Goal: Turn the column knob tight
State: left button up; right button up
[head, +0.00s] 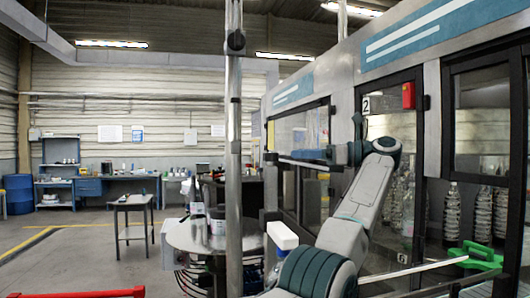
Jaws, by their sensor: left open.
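The metal column (233,120) stands upright in the middle of the head view. A dark round knob on a collar (235,41) sits high on it. My left arm rises from the bottom and bends left at the wrist. My left gripper (290,159) points left, well below the knob and to the right of the column. It is open, with nothing seen between its fingers, and apart from the knob. A dark block (269,158) shows near its fingertips; whether they touch it I cannot tell. My right gripper is out of view.
A glazed machine with dark door frames (420,150) fills the right side, with bottles (484,215) behind the glass. A green piece (480,256) is at the lower right. A small table (133,203) stands left; floor there is open.

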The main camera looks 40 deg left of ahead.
aim_at(271, 159)
pick_arm(q)
jog(key=x, duration=0.5)
jog(key=p+x, duration=0.1)
jog(key=x, duration=0.5)
jog(key=shift+s+d, duration=0.1)
jog(key=shift+s, duration=0.1)
